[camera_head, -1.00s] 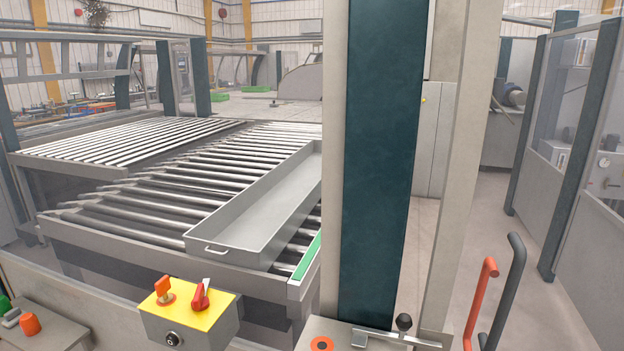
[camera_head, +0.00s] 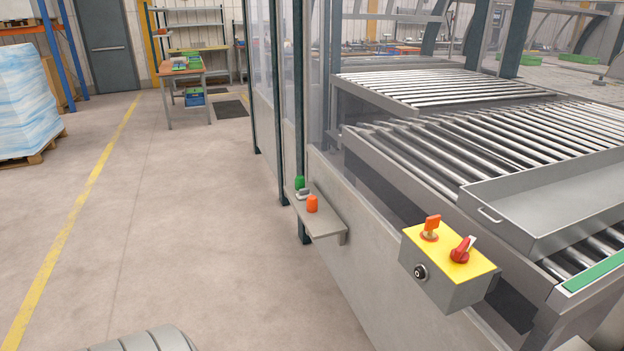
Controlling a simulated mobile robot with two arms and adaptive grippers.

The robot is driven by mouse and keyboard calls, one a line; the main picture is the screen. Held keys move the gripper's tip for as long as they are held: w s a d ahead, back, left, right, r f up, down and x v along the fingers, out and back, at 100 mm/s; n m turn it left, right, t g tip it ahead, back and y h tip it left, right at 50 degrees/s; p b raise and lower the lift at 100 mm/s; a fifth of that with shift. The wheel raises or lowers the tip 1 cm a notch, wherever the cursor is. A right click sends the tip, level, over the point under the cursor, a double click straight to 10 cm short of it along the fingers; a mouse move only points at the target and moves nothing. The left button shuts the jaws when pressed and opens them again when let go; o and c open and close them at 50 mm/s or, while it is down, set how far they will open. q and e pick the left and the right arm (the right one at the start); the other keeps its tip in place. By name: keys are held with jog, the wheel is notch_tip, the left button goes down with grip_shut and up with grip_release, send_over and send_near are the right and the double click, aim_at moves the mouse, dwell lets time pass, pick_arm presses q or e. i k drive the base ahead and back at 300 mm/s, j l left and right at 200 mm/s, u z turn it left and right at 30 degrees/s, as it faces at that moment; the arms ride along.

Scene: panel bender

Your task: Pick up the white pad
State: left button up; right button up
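I cannot make out a thing that is clearly the white pad. A small pale grey piece (camera_head: 303,193) lies on a narrow ledge (camera_head: 326,226) on the near side of the machine, but it is too small to tell what it is. A green item (camera_head: 299,183) is behind it and an orange item (camera_head: 312,204) in front of it on the same ledge. Neither of my grippers shows in the head view.
A yellow-topped control box (camera_head: 449,267) juts out right of the ledge. A roller conveyor (camera_head: 430,150) holds a long grey tray (camera_head: 545,205). A wooden table (camera_head: 182,73) stands farther back. A wrapped pallet load (camera_head: 25,100) is at left. The floor between is clear.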

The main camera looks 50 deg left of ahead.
aim_at(303, 193)
jog(key=u, duration=1.65)
